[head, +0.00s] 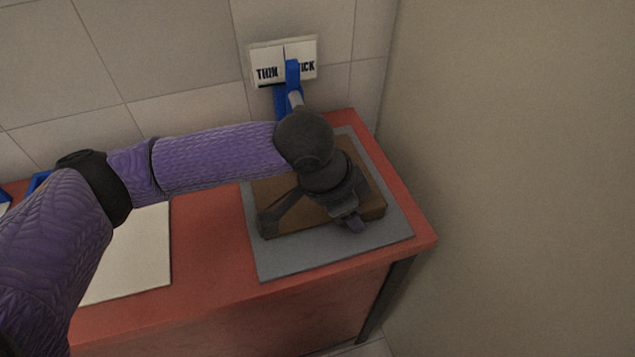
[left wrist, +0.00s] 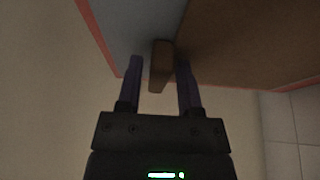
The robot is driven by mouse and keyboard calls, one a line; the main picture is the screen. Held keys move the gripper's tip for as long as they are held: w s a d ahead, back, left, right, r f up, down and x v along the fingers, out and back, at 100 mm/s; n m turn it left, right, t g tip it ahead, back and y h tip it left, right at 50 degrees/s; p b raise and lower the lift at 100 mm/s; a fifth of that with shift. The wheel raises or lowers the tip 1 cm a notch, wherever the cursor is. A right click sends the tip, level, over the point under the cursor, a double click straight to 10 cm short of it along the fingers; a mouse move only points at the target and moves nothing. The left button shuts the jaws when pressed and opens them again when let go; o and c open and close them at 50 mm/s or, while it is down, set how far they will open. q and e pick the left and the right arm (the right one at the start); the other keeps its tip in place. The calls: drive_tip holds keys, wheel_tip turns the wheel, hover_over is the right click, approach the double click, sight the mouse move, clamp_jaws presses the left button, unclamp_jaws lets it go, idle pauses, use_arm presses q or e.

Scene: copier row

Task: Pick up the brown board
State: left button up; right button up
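The brown board (head: 372,203) lies flat on a grey mat (head: 285,262) on the red table. It also fills the upper right of the left wrist view (left wrist: 245,40). My left gripper (head: 352,222) is over the board's front part and hides much of its middle. In the left wrist view its two purple fingers (left wrist: 160,85) are apart. A narrow brown piece (left wrist: 160,65) at the board's edge shows between them, with a gap on each side. I cannot tell how deep the fingers reach. My right gripper is not in view.
A white sheet (head: 135,255) lies on the red table (head: 205,260) at left. A sign reading THIN and, partly hidden, what looks like THICK (head: 267,73) is on the tiled wall behind a blue part (head: 281,103). A plain wall (head: 520,180) rises close at the right.

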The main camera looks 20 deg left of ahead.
use_arm(q)
clamp_jaws()
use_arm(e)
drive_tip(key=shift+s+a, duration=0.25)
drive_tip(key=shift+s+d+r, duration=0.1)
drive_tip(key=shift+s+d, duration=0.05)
use_arm(q)
drive_tip(key=shift+r+p, duration=0.3)
wheel_tip(320, 180, up, 7)
drive_tip(key=p, duration=0.4)
drive_tip(key=shift+s+f, duration=0.1)
drive_tip(key=shift+s, duration=0.05)
drive_tip(key=s+a+r+p, duration=0.1)
drive_tip(key=s+p, duration=0.6)
drive_tip(key=s, duration=0.2)
drive_tip(key=s+r+p, duration=0.1)
drive_tip(key=s+p, duration=0.7)
drive_tip(key=s, duration=0.2)
drive_tip(key=shift+s+a+r, duration=0.3)
drive_tip(key=shift+a, duration=0.1)
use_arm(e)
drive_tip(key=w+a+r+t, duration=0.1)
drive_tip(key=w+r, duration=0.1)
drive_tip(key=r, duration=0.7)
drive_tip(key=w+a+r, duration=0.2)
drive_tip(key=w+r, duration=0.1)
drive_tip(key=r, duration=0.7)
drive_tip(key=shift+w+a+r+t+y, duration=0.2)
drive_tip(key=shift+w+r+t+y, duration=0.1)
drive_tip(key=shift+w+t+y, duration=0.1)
